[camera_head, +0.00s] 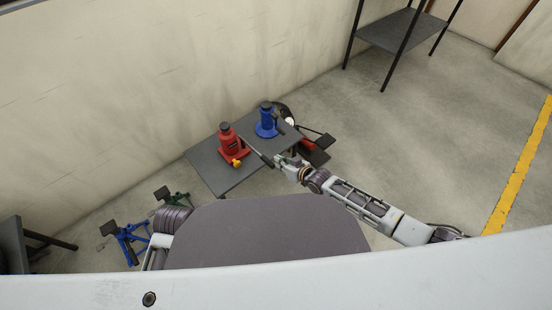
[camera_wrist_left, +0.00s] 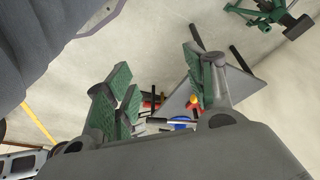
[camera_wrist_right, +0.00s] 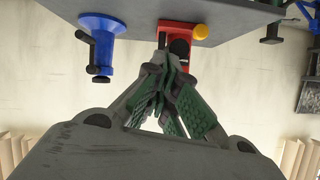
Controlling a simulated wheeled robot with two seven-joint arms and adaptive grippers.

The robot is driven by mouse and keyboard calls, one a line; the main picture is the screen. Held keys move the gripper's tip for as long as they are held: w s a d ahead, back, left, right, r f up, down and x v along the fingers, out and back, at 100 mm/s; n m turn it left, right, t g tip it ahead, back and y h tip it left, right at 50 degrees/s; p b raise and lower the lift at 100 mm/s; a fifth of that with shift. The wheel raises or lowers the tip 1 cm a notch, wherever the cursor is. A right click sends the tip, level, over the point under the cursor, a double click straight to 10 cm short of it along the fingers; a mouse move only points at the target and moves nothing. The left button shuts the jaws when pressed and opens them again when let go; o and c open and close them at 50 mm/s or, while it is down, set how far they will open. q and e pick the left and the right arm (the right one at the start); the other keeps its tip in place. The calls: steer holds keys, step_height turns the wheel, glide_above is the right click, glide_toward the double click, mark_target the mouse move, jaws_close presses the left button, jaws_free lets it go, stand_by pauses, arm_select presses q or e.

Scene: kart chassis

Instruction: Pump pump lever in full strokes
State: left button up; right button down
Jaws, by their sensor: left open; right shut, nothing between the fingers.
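A red bottle jack (camera_head: 232,146) with a yellow knob (camera_head: 236,163) stands upright on a grey table. A dark lever-like bar (camera_head: 260,156) runs from beside the red jack towards my right gripper (camera_head: 277,161); I cannot tell whether they touch. In the right wrist view the right gripper (camera_wrist_right: 166,66) is shut and empty, its fingertips in front of the red jack (camera_wrist_right: 182,35). A blue jack (camera_head: 267,124) stands behind and right of the red one.
The grey table (camera_head: 217,176) stands near the wall. Blue and green stands (camera_head: 128,240) are on the floor at left. A wheeled item (camera_head: 318,150) is right of the table. A shelf (camera_head: 400,30) stands at the back. The floor at right is clear.

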arm_select(q)
steer(key=shift+a+f+g+p, duration=0.15)
steer(key=shift+f+p, duration=0.35)
steer(key=shift+f, duration=0.3)
steer(key=shift+a+f+g+p, duration=0.15)
steer(key=shift+f+p, duration=0.3)
steer(key=shift+f, duration=0.3)
arm_select(e)
steer(key=s+d+r, duration=0.1)
steer(key=s+d, duration=0.3)
steer(key=s, duration=0.1)
arm_select(q)
steer(key=shift+s, duration=0.1)
arm_select(e)
steer(key=shift+r, duration=0.1)
